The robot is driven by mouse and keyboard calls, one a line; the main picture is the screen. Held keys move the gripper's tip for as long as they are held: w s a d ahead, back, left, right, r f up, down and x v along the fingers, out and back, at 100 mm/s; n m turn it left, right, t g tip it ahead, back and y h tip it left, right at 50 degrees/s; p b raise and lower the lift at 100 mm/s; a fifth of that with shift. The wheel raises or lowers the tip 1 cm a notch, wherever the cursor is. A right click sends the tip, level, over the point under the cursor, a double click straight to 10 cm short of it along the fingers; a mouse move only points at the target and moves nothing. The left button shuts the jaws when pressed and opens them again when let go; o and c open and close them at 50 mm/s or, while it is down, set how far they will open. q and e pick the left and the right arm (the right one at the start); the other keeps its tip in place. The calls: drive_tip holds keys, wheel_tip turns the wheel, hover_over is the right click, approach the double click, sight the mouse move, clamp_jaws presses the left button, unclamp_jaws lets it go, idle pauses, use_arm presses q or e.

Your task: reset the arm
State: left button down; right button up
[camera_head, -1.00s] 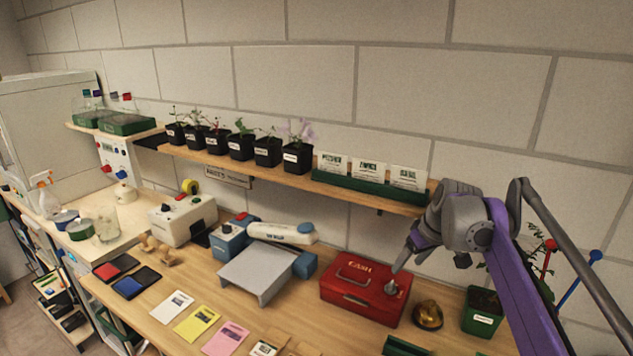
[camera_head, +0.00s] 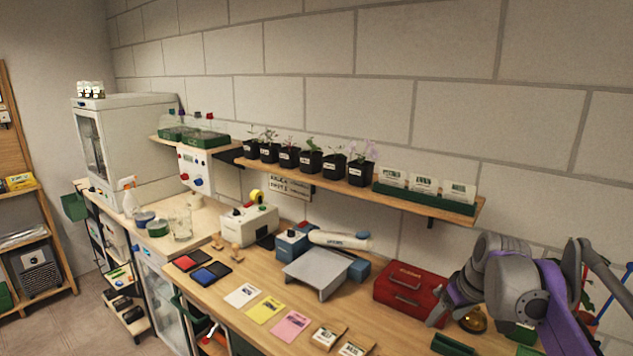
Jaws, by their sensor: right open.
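My right arm comes in at the right edge, grey and purple. Its gripper (camera_head: 443,306) points down and left, in front of the right end of the red cash box (camera_head: 405,287) in the picture. The gripper is open, with nothing seen between its fingers. I cannot tell whether it touches the box. A brass bell (camera_head: 474,321) is partly hidden behind the arm. My left gripper is not in view.
A wall shelf (camera_head: 455,205) holds several potted seedlings (camera_head: 311,160) and a green tray of seed packets (camera_head: 424,203). On the bench are a grey stand (camera_head: 318,268), coloured cards (camera_head: 265,310) and ink pads (camera_head: 211,275). A white cabinet (camera_head: 140,140) stands far left.

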drive_tip(key=s+a+f+m, duration=0.1)
drive_tip(key=s+a+f, duration=0.2)
drive_tip(key=s+f, duration=0.3)
drive_tip(key=s+a+f+m, duration=0.1)
drive_tip(key=s+a+f, duration=0.2)
drive_tip(key=s, duration=0.9)
drive_tip(key=s+a+f+t+h, duration=0.1)
drive_tip(key=s+a+f, duration=0.2)
drive_tip(key=s+f, duration=0.6)
drive_tip(key=shift+a+f+m, duration=0.25)
drive_tip(key=shift+f+m, duration=0.05)
drive_tip(key=shift+m, duration=0.1)
